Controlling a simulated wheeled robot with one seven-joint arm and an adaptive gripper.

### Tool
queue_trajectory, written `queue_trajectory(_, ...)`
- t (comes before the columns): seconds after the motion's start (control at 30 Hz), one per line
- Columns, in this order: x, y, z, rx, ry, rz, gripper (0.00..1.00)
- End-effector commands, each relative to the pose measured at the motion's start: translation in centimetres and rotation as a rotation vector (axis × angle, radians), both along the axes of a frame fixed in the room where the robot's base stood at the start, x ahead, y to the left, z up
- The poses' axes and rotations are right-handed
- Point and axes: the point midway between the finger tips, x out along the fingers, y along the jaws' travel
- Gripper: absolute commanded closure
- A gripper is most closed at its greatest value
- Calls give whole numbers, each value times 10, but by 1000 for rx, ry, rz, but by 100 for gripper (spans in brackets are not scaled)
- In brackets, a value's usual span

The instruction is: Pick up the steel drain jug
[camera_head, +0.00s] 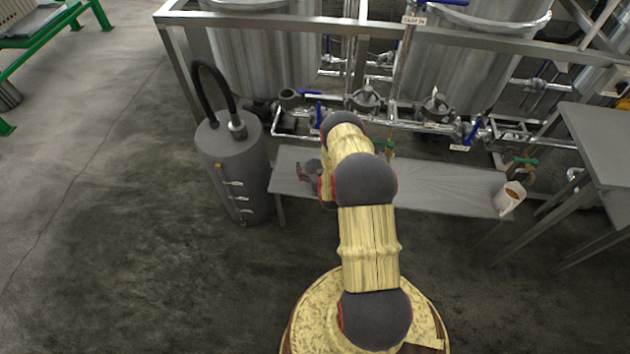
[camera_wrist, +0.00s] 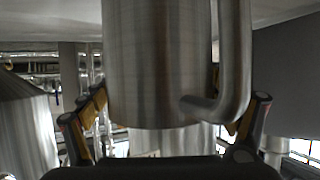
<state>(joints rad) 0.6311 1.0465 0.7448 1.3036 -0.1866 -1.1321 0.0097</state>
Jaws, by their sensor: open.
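The steel drain jug (camera_wrist: 160,65) fills the upper middle of the wrist view, a brushed metal cylinder with a curved tubular handle (camera_wrist: 232,70) on its right side. Its top is cut off by the frame edge. My gripper (camera_wrist: 165,118) is open, with one finger on each side of the jug. The handle passes in front of part of the right finger. I cannot tell whether either finger touches the jug. In the head view my gripper (camera_head: 308,172) is over the left part of a low grey bench (camera_head: 440,186); the jug cannot be made out there.
A dark grey cylinder with a black hose (camera_head: 236,170) stands left of the bench. A white cup (camera_head: 510,197) is at the bench's right end. Pipes and valves (camera_head: 366,98) run behind, below the steel tanks (camera_head: 262,60). A grey table (camera_head: 600,140) stands right.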

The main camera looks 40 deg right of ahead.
Motion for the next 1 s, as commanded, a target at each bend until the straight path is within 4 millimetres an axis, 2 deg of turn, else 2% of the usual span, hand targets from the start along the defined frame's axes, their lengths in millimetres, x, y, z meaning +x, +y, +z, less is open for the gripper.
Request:
queue_trajectory(0.17, 0, 0, 1, 0, 0, 0, 16)
queue_trajectory(1.0, 0, 0, 1, 0, 0, 0, 63)
